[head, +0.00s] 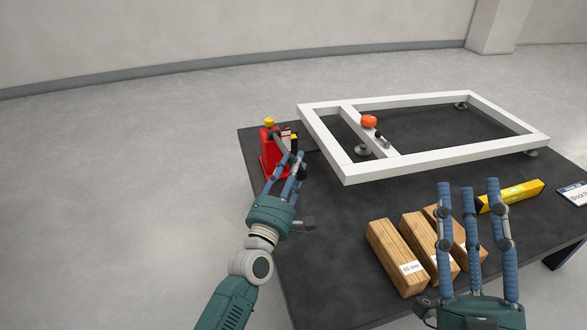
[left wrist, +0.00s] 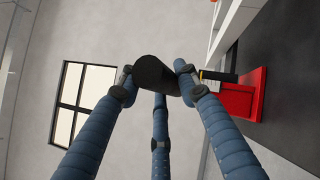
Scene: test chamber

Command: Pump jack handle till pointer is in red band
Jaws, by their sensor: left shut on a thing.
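The red jack (head: 267,152) with a yellow top (head: 269,122) stands at the table's far left corner. Its red body also shows at the right of the left wrist view (left wrist: 240,98). My left gripper (head: 297,158) is beside the jack, with its fingers closed around the dark handle end (left wrist: 154,75). Fingers and arm hide part of the jack and handle in the head view. A small pale plate (head: 287,139) shows on the jack; no pointer or red band can be made out. My right gripper (head: 468,188) is open and empty over the table's front right.
A white rectangular frame (head: 345,170) stands on feet at the back, bearing an orange part (head: 369,121). Wooden blocks (head: 397,258) lie at the front, partly behind my right gripper. A yellow bar (head: 520,195) and a label card (head: 576,193) lie at the right.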

